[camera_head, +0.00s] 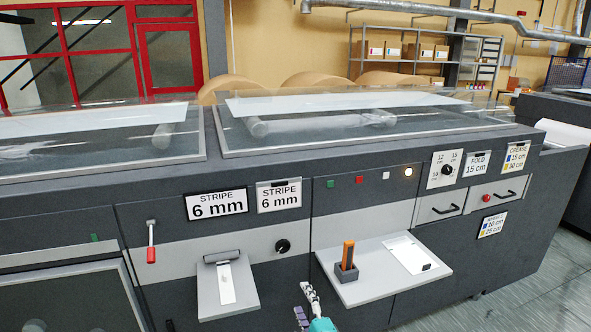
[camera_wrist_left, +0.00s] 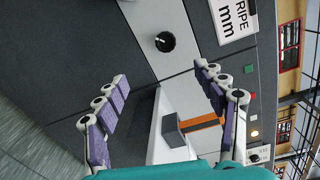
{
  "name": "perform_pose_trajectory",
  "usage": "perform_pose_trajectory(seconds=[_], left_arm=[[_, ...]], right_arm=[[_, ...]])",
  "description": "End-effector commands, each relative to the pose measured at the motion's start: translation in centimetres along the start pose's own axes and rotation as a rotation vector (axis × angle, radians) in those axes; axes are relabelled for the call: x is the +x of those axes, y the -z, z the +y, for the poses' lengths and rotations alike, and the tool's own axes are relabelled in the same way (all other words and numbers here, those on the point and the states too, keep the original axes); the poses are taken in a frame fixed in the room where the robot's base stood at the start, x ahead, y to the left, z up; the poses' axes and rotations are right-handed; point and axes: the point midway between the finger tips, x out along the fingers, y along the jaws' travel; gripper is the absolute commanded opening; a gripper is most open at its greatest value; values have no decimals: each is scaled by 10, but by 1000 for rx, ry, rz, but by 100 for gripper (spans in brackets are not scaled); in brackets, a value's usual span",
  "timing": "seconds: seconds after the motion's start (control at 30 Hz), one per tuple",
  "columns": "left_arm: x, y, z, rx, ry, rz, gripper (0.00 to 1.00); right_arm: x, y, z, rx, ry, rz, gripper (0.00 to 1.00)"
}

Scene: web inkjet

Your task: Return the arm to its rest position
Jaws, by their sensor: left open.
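My left gripper (camera_head: 306,306) shows at the bottom middle of the head view, with purple finger pads and a teal body. In the left wrist view it (camera_wrist_left: 162,80) is open, its two jointed fingers spread wide with nothing between the tips. That shelf carries an orange upright piece (camera_head: 348,254) in a dark holder. The orange piece also shows in the left wrist view (camera_wrist_left: 202,122), beyond the fingers and apart from them. My right gripper is not in view.
The long dark machine (camera_head: 290,235) fills the front. A smaller shelf (camera_head: 212,297) with a white strip juts out at left, near a red-tipped lever (camera_head: 151,242). A black knob (camera_head: 282,246) sits between the shelves. Open floor (camera_head: 545,290) lies at right.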

Motion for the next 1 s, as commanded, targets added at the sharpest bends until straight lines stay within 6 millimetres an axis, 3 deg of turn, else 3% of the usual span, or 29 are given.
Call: perform_pose_trajectory(seconds=[0.37, 0.57, 0.77, 1.0], left_arm=[[13, -56, -11, -142, -158, -39, 70], [11, -109, -15, -293, -303, -82, 70], [-18, -185, -12, -550, -509, -155, 70], [-86, -253, 3, -902, -731, -245, 70]], right_arm=[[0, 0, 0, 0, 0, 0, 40], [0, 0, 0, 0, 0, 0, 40], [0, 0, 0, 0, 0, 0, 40], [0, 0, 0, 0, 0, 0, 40]])
